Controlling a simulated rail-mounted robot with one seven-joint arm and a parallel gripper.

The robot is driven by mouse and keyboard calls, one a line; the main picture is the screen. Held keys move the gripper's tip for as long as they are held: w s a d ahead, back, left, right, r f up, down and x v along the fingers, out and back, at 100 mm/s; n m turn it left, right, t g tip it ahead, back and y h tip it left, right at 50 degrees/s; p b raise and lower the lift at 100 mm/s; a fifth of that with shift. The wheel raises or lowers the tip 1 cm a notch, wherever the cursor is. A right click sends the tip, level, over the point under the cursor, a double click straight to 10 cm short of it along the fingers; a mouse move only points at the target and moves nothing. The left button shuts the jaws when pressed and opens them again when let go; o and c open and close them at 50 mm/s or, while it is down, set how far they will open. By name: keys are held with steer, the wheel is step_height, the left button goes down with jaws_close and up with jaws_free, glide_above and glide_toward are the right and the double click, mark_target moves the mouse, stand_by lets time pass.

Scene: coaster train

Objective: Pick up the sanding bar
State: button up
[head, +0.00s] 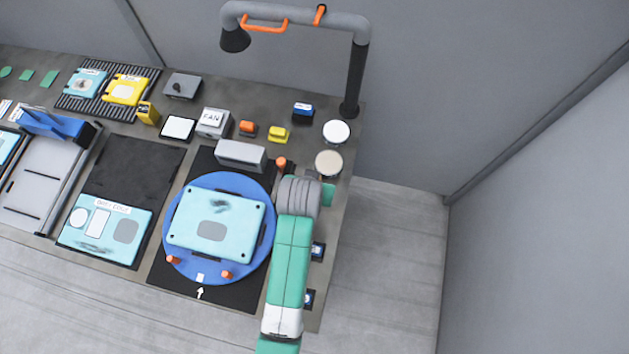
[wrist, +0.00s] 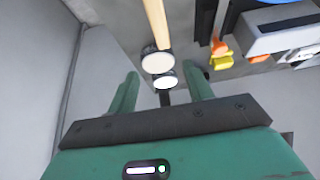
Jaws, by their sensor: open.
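A long tan bar (wrist: 155,22), which looks most like the sanding bar, shows in the wrist view. It runs from the top edge to a pale, dark-rimmed disc (wrist: 156,61). I cannot make out this bar's length in the head view. My gripper (wrist: 164,86) is open and empty. Its two green fingers stand on either side of the view, with the bar's lower end and a second pale disc (wrist: 166,80) showing between them. The bar appears beyond the fingertips, apart from them. In the head view my wrist hides most of the gripper.
A blue turntable (head: 184,258) bears a light-blue plate (head: 183,232). A grey block (head: 240,155) and yellow block (head: 279,134) stand behind it.

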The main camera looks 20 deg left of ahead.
steer(key=shift+g, duration=0.5)
steer(key=f, duration=0.1)
steer(key=s+f, duration=0.1)
steer(key=f, duration=0.2)
steer(key=shift+s+a+f, duration=0.1)
steer(key=shift+s+f, duration=0.05)
steer(key=shift+s, duration=0.15)
steer(key=shift+f, duration=0.35)
steer(key=shift+x, duration=0.85)
steer(key=x, duration=0.3)
steer(key=b+x, duration=0.1)
steer(key=shift+s+f, duration=0.15)
steer(key=shift+f, duration=0.5)
jaws_close()
